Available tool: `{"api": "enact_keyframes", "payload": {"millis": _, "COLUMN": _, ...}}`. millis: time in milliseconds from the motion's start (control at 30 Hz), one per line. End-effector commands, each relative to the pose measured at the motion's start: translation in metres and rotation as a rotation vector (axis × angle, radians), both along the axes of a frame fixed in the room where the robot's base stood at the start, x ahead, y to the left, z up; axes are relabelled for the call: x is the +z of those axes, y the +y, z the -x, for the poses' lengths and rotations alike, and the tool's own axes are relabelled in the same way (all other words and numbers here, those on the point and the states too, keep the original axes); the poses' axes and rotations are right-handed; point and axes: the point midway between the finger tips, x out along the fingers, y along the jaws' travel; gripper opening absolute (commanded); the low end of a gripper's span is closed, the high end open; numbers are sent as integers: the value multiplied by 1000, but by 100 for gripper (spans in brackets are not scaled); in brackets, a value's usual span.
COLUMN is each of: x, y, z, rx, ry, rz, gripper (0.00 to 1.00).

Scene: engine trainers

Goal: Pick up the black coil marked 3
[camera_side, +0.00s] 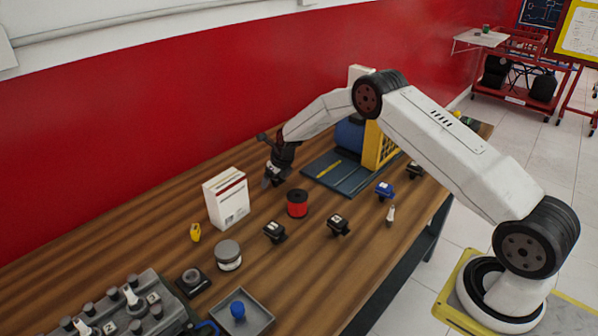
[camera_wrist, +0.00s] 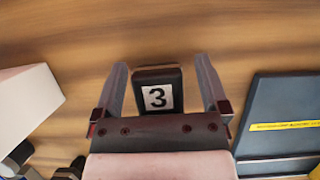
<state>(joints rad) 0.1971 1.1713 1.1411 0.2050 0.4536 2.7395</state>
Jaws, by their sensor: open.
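The black coil marked 3 (camera_wrist: 158,92) shows in the wrist view, its white label facing the camera. It lies between the two fingers of my gripper (camera_wrist: 160,66), with wood visible on both sides of it, so the fingers look spread and apart from it. In the side view my gripper (camera_side: 271,182) points down over the far part of the bench, between the white box and the blue-grey mat.
A white box (camera_side: 227,200) and a red spool (camera_side: 297,204) stand nearby. The blue-grey mat (camera_side: 322,174) lies to the right, also in the wrist view (camera_wrist: 280,105). Other black coils (camera_side: 274,232) and a blue coil (camera_side: 384,190) sit nearer the front. A red wall runs behind.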

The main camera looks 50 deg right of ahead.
Motion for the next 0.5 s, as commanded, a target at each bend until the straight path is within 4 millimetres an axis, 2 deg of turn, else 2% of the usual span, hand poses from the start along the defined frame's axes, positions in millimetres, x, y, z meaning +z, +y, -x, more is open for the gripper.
{"api": "enact_keyframes", "payload": {"millis": 300, "x": 0, "y": 0, "z": 0, "rx": 0, "ry": 0, "rz": 0, "gripper": 94}}
{"api": "enact_keyframes", "payload": {"millis": 367, "x": 0, "y": 0, "z": 0, "rx": 0, "ry": 0, "rz": 0, "gripper": 78}}
{"api": "enact_keyframes", "payload": {"millis": 500, "x": 0, "y": 0, "z": 0, "rx": 0, "ry": 0, "rz": 0, "gripper": 34}}
